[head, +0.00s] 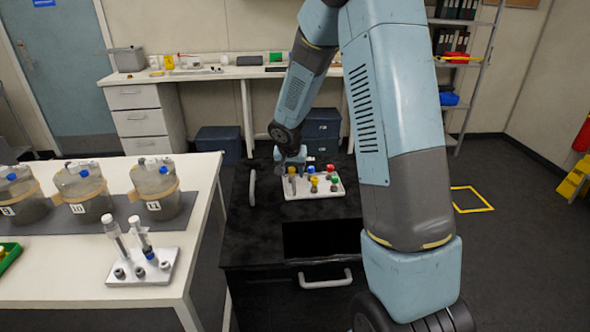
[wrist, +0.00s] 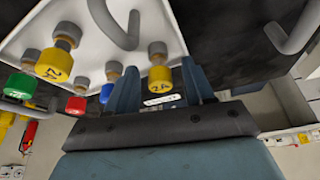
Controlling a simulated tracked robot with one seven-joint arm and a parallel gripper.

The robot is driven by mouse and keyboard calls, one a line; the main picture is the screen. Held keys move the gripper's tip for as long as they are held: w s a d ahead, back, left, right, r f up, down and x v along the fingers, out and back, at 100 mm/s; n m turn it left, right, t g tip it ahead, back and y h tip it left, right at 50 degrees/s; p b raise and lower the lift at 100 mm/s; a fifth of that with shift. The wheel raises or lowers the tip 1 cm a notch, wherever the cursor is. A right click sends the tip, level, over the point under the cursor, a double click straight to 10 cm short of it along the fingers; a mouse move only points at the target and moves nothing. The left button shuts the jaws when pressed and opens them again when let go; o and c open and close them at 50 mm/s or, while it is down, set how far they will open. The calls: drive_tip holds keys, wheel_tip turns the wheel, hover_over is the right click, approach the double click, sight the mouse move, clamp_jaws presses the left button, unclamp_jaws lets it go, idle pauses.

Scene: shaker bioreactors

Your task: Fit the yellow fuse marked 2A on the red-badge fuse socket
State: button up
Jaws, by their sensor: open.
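The yellow fuse marked 2A (wrist: 159,79) stands on a brass neck below a grey post in the wrist view. My gripper (wrist: 160,70) is open, with one finger on either side of this fuse; I see a gap by each finger and no clear contact. In the head view my gripper (head: 291,158) is over the left back part of the white board (head: 300,193), partly hiding the yellow cap there (head: 292,170). Another yellow fuse (wrist: 54,66) has a mark I cannot read for sure. I cannot pick out a red badge on any socket.
Red (wrist: 76,104), green (wrist: 22,84) and blue (wrist: 105,92) caps sit close to the fuse. The board lies on a black cabinet (head: 240,235) with a dark opening in front. A white bench (head: 60,300) with bioreactors (head: 155,190) and a tube rack (head: 140,272) is at left.

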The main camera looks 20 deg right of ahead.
sight(292, 168)
drive_tip(key=shift+c, duration=0.2)
clamp_jaws()
drive_tip(key=shift+w+r, duration=0.15)
drive_tip(key=shift+r, duration=1.3)
idle(0.5)
drive_tip(key=shift+r, duration=1.4)
